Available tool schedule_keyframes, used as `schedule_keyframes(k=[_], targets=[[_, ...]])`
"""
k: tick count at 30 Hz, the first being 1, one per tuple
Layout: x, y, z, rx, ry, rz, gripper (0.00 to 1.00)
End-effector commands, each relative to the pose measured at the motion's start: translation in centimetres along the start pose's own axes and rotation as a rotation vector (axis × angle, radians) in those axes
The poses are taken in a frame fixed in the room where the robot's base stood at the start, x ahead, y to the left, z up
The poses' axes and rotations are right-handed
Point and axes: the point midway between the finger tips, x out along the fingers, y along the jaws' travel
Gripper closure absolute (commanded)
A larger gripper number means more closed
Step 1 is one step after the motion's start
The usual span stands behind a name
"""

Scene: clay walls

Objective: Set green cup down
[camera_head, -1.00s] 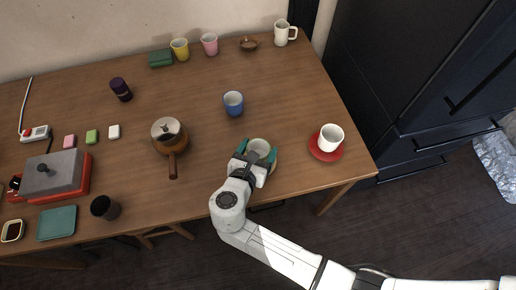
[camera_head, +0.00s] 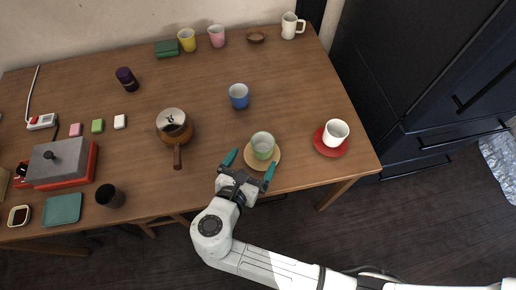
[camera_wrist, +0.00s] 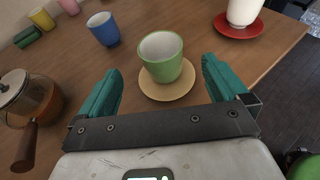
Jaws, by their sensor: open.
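The green cup (camera_head: 262,145) stands upright on a round tan saucer (camera_head: 276,163) near the table's front edge. It also shows in the wrist view (camera_wrist: 166,58), on its saucer (camera_wrist: 172,92). My gripper (camera_head: 249,169) is open and empty, with its teal fingers apart and pulled back in front of the cup. In the wrist view the fingers (camera_wrist: 160,85) are at the two sides of the picture, clear of the cup.
A white cup (camera_head: 336,131) on a red saucer (camera_head: 331,150) stands to the right. A blue cup (camera_head: 239,97) is behind. A brown pot (camera_head: 175,128) with a handle is to the left. The table between is clear.

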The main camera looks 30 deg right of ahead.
Motion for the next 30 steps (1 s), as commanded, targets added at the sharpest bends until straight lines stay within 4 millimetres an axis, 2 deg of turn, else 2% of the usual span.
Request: schedule_keyframes(k=[3,9,30], targets=[[-1.9,0.0,0.0,0.0,0.0,0.001,0.0],[-3.4,0.0,0.0,0.0,0.0,0.0,0.0],[-3.5,0.0,0.0,0.0,0.0,-0.001,0.0]])
